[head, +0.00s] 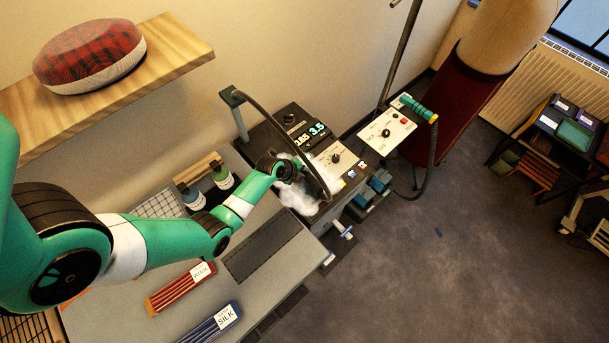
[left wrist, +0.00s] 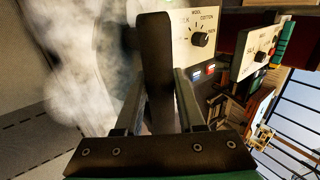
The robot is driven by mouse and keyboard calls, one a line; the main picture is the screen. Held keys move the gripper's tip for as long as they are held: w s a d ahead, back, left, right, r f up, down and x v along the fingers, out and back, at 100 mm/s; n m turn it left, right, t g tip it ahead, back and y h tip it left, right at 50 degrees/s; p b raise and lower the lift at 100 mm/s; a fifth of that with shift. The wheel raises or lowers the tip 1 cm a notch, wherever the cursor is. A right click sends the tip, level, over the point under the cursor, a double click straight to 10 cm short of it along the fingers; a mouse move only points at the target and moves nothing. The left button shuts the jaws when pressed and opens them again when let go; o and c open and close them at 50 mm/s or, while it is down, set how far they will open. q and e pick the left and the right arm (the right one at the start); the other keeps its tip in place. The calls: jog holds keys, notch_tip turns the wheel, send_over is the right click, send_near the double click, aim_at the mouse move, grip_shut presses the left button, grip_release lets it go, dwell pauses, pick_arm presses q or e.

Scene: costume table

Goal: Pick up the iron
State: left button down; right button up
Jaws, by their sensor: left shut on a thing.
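My left gripper (head: 291,167) reaches from the left to the front of the dark control unit (head: 284,118). In the left wrist view, its two fingers (left wrist: 158,112) are shut on a thick dark upright bar, which looks like the handle of the iron (left wrist: 157,62). White steam (left wrist: 72,72) hides most of the iron's body, and in the head view the steam and my gripper cover it. I cannot tell whether the iron rests on its stand or is lifted. My right gripper is in neither view.
A dark hose (head: 283,124) arches from a post beside the gripper. Two bottles (head: 222,176) stand behind my arm. A red wool box (head: 181,287) and a blue silk box (head: 211,325) lie on the grey table. A panel with a green-handled tool (head: 419,107) stands to the right.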

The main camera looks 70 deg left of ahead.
pick_arm(q)
notch_tip(320, 180, up, 3)
jog(key=shift+w+r+p, duration=0.1)
jog(key=shift+r+p, duration=0.1)
jog(key=shift+p, duration=0.7)
jog(key=s+d+r+p, duration=0.9)
jog(key=d+p, duration=0.1)
jog(key=shift+s, duration=0.4)
